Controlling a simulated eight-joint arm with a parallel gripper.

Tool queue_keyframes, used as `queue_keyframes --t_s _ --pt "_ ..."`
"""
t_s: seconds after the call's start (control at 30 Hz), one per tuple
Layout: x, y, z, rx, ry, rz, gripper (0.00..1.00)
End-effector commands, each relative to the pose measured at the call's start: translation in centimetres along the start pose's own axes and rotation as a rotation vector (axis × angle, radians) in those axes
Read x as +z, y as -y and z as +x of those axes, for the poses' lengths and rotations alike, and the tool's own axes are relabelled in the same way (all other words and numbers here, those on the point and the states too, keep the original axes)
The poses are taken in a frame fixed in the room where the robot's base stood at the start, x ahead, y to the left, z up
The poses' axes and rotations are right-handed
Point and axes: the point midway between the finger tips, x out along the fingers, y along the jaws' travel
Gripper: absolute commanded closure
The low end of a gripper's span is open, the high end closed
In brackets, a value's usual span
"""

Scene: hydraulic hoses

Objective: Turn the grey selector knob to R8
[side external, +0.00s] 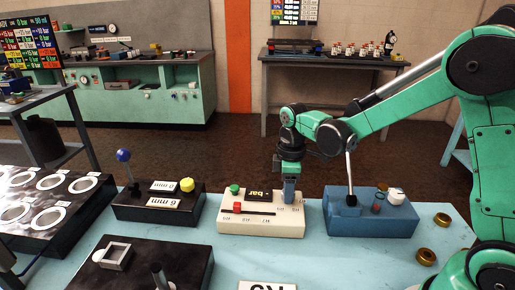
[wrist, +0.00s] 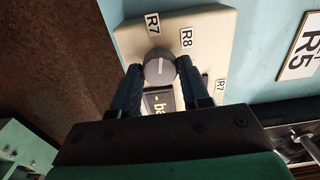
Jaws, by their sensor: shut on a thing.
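The grey selector knob (wrist: 157,72) is round with a short white line on top and sits on a cream box (wrist: 210,30). My gripper (wrist: 160,70) is shut on the knob, one dark finger on each side.
The box also carries a green button (side external: 235,188), a red slider (side external: 238,206) and a dark display (side external: 258,196). A blue box (side external: 370,222) with a lever and white knob stands close on the right. A black box (side external: 160,205) stands on the left.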

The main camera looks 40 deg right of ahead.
Motion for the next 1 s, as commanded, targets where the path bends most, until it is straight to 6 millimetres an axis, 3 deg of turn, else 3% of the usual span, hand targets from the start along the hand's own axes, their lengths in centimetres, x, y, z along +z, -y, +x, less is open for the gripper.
queue_keyframes --t_s 0.6,1.0 --pt "0.0 -0.05 -0.05 0.0 0.0 0.555 1.0" --pt "0.0 -0.07 -0.05 0.0 0.0 0.76 1.0"
